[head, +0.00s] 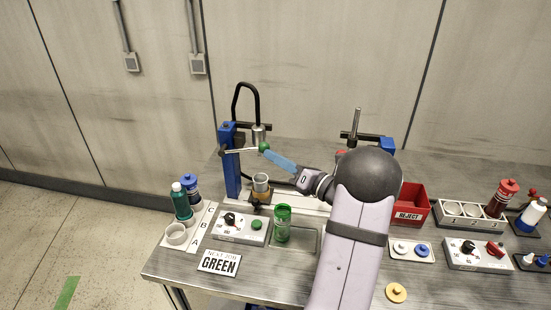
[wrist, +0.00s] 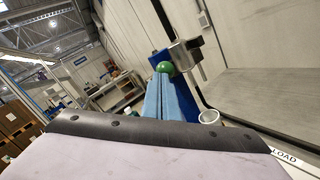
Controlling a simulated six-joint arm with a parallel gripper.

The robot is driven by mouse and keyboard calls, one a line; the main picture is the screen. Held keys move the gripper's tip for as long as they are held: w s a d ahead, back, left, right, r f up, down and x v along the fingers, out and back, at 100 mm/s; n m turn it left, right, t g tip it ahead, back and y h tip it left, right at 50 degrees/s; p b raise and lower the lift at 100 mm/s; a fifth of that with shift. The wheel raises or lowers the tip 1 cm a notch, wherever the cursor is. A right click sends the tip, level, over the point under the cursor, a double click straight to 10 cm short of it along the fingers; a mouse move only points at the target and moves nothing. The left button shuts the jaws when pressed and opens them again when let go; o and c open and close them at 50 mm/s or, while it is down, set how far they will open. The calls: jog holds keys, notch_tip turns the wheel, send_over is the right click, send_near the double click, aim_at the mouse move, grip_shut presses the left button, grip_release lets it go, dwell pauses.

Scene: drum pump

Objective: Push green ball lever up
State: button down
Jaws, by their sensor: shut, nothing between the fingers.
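The green ball (head: 264,147) sits on the end of a thin metal lever (head: 240,150) that stands out nearly level from the blue pump post (head: 231,175). It also shows in the wrist view (wrist: 165,68), beside a metal cylinder (wrist: 185,54). My gripper (head: 267,154) has long blue fingers closed together with nothing between them. Its tips are right at the ball, at its lower right side in the head view. In the wrist view the fingertips (wrist: 162,78) are just below the ball. I cannot tell whether they touch it.
A green glass (head: 282,223), a control box with a green button (head: 257,225) and a "GREEN" sign (head: 219,262) are in front. A red reject bin (head: 407,205) is to the right, beyond my arm.

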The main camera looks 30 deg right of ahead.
jog(key=shift+f, duration=0.1)
jog(key=a+b+v, duration=0.1)
jog(key=b+v, duration=0.3)
jog(key=v, duration=0.9)
jog(key=shift+s+a+f, duration=0.15)
jog(key=shift+s+f, duration=0.1)
jog(key=shift+f, duration=0.1)
